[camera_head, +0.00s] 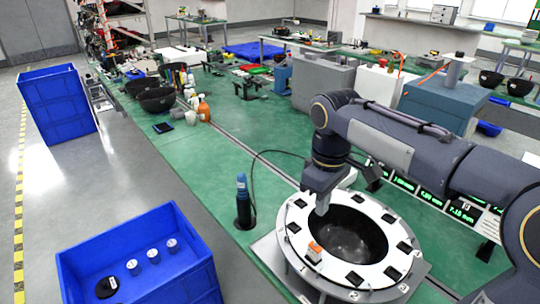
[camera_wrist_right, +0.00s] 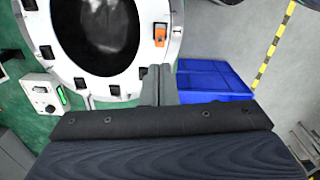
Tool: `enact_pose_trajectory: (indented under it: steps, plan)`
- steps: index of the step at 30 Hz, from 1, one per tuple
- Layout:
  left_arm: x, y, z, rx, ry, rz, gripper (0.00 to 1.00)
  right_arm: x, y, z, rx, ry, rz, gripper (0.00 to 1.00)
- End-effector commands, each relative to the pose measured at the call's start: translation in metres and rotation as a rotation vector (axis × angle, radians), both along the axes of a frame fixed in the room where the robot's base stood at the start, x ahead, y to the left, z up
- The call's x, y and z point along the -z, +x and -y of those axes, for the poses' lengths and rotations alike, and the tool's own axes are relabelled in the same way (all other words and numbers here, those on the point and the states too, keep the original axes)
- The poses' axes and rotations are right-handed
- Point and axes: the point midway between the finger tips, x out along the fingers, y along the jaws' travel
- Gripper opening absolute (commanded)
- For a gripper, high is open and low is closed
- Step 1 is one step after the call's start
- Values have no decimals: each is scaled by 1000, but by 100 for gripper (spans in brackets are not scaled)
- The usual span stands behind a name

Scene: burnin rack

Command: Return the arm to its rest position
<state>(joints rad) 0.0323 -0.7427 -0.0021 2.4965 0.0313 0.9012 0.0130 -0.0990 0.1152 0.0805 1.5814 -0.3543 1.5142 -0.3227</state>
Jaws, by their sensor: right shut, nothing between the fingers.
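My right arm comes in from the right in the head view. Its gripper (camera_head: 322,207) points down over the inner left edge of the white ring fixture (camera_head: 290,222), shut and empty. In the wrist view the shut fingers (camera_wrist_right: 158,80) show beside the ring's edge (camera_wrist_right: 172,55), with a gap that I cannot judge. An orange-topped piece (camera_head: 315,250) sits in one of the ring's slots, and it also shows in the wrist view (camera_wrist_right: 160,36). The other visible slots hold only dark pads. My left gripper is in neither view.
A blue crate (camera_head: 190,250) with several small cylinders stands at the lower left. A blue-topped bottle (camera_head: 242,200) stands left of the ring on the green bench (camera_head: 190,150). Green-lit displays (camera_head: 432,200) sit behind the ring.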

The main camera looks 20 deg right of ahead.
Motion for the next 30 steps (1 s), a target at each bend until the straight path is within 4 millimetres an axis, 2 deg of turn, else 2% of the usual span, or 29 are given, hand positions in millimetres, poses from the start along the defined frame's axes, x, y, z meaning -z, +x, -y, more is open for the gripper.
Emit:
enact_pose_trajectory:
  steps: [5, 8, 11, 15, 18, 24, 30]
  plan:
    - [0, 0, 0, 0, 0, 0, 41, 1, -13, 2, 33, 23, 23, 0]
    - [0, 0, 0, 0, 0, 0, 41, 5, -40, 2, 107, 80, 76, 0]
    - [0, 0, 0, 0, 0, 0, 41, 17, -76, -2, 224, 166, 149, 0]
    - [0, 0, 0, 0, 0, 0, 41, 41, -123, -15, 407, 301, 248, 0]
    - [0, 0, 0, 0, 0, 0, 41, 59, -146, -26, 521, 385, 305, 0]
    - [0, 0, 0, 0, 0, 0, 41, 82, -167, -40, 651, 479, 360, 0]
    - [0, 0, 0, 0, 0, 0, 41, 84, -169, -42, 666, 491, 366, 0]
